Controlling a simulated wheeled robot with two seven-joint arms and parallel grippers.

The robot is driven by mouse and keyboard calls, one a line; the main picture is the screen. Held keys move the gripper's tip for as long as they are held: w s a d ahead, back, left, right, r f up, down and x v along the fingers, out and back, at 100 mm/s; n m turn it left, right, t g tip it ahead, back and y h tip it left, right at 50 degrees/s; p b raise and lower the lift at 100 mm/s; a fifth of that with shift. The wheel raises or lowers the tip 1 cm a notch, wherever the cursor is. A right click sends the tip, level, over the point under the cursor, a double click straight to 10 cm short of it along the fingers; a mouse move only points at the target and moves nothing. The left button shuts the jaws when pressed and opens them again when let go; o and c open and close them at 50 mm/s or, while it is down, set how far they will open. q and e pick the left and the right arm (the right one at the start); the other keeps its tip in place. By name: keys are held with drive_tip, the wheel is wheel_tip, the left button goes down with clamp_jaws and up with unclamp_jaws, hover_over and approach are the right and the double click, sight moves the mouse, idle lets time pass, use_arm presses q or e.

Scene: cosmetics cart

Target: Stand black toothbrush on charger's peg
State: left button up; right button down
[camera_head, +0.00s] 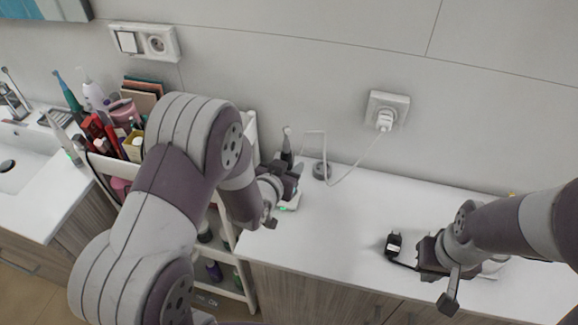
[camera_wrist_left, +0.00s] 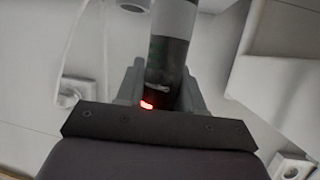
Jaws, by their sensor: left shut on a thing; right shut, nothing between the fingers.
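The black toothbrush (camera_head: 287,147) stands roughly upright in my left gripper (camera_head: 284,172) over the left end of the white counter. In the left wrist view, the dark handle (camera_wrist_left: 168,62) passes between the fingers of the left gripper (camera_wrist_left: 160,92), with a small red light on it. The toothbrush's lower end is hidden by the gripper. My right gripper (camera_head: 448,284) is shut and empty, low over the counter at right.
A white cable (camera_head: 352,171) runs from the wall plug (camera_head: 385,120) down near the round base. A cart (camera_head: 243,275) with cosmetics stands left, partly behind my left arm. The middle of the counter is clear.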

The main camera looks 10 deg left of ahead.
use_arm(q)
drive_tip(key=shift+f+b, duration=0.7)
drive_tip(key=shift+f, duration=0.2)
drive_tip(key=o, duration=1.2)
drive_tip(key=shift+r, duration=0.1)
drive_tip(key=shift+s, duration=0.1)
drive_tip(key=v, duration=1.2)
drive_tip(key=shift+s+r, duration=0.15)
drive_tip(key=shift+s, duration=0.05)
